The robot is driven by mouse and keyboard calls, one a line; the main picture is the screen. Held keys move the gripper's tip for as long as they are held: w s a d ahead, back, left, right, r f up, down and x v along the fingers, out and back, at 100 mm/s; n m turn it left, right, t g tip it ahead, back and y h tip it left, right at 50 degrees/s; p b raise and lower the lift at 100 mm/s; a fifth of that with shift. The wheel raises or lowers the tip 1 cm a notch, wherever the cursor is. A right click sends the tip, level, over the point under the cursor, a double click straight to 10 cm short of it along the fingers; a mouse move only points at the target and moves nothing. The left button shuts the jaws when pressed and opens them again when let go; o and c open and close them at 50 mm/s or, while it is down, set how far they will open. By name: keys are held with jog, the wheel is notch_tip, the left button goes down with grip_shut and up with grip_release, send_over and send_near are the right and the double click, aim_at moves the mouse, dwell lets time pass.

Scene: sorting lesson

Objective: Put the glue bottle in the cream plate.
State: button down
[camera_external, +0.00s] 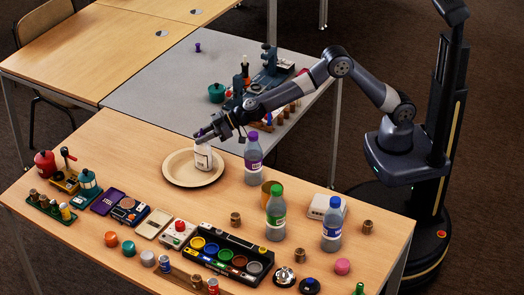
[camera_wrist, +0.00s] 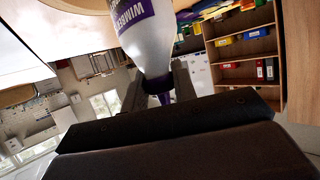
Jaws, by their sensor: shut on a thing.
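The glue bottle (camera_external: 202,157) is white with a purple nozzle and stands upright within the outline of the cream plate (camera_external: 175,174). I cannot tell whether its base rests on the plate or is just above it. My gripper (camera_external: 206,138) is shut on the top of the bottle. In the wrist view, the white bottle (camera_wrist: 150,45) with purple lettering shows close up, its purple nozzle between the fingers of my gripper (camera_wrist: 162,88). The fingers partly hide the nozzle.
A purple-capped bottle (camera_external: 253,158) stands just right of the plate. Green-capped (camera_external: 276,215) and blue-capped (camera_external: 333,226) bottles stand further right. A black tray of coloured cups (camera_external: 224,256) and several small items fill the front. A grey table (camera_external: 150,85) adjoins behind.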

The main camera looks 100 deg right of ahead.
jog(key=shift+r, duration=0.1)
jog(key=c, duration=1.1)
grip_release()
jog(key=shift+c, duration=0.2)
jog(key=b+v, duration=0.4)
jog(key=v, duration=0.8)
